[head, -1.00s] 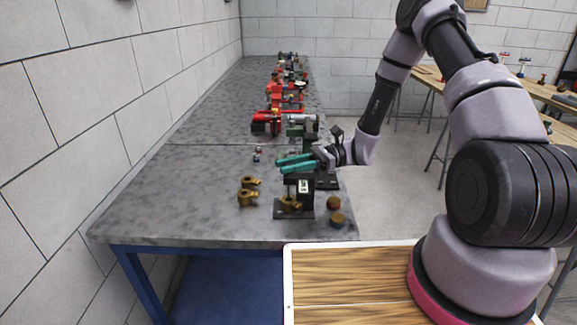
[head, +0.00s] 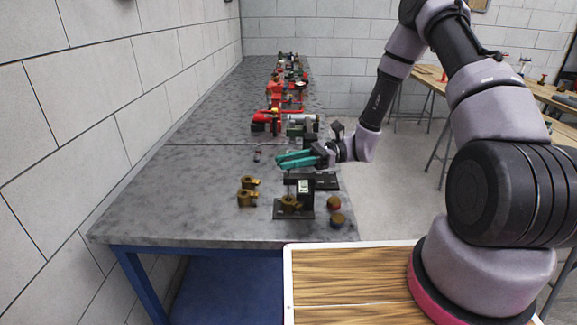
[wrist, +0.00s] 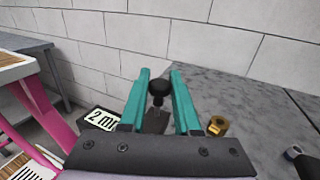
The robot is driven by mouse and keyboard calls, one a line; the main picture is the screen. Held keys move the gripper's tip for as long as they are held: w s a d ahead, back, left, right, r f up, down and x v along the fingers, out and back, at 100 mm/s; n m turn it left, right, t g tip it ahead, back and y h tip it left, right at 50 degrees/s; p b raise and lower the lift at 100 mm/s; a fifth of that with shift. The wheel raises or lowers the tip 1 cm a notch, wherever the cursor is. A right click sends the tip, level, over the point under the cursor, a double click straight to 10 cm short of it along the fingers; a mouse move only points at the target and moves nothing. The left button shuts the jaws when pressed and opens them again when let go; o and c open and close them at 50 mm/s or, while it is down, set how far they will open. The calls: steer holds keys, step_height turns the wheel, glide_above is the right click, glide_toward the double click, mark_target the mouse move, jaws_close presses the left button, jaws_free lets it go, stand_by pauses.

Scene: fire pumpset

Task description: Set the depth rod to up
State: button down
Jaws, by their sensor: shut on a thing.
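The depth rod shows in the wrist view as a black round knob (wrist: 158,88) on a darker stem, between the two teal fingers. My gripper (wrist: 158,80) is shut on it, with the fingers on either side of the knob. In the head view, my gripper (head: 284,160) is above a small black fixture (head: 304,194) with a white label on its post. In the head view the fingers hide the top of the rod.
Brass fittings (head: 247,197) stand left of the fixture. Two round caps (head: 335,203) sit at its right, near the bench edge. Red pump parts (head: 270,117) line the bench farther back. The grey bench top (head: 170,200) is clear at the left, towards the wall.

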steer(key=shift+w+r, duration=0.1)
steer(key=shift+r, duration=1.75)
steer(key=c, duration=0.6)
jaws_free()
steer(key=v, duration=1)
steer(key=shift+d, duration=0.45)
steer(key=s+d+r+n+t+h, duration=0.3)
steer(key=s+d+r+t+h, duration=0.1)
steer(key=r, duration=0.5)
steer(key=s+d+r+n+t+h, duration=0.3)
steer(key=s+d+r+t+h, duration=0.1)
steer(key=r, duration=0.4)
steer(key=s+d+r+n+t+h, duration=0.3)
steer(key=s+d+r+t+h, duration=0.2)
steer(key=r, duration=0.4)
steer(key=shift+s+r+n+t+h, duration=0.15)
steer(key=shift+s+h, duration=0.3)
steer(key=shift+s, duration=0.2)
steer(key=shift+s+r+n+t+h, duration=0.2)
steer(key=shift+s+h, duration=0.25)
steer(key=shift+s, duration=0.25)
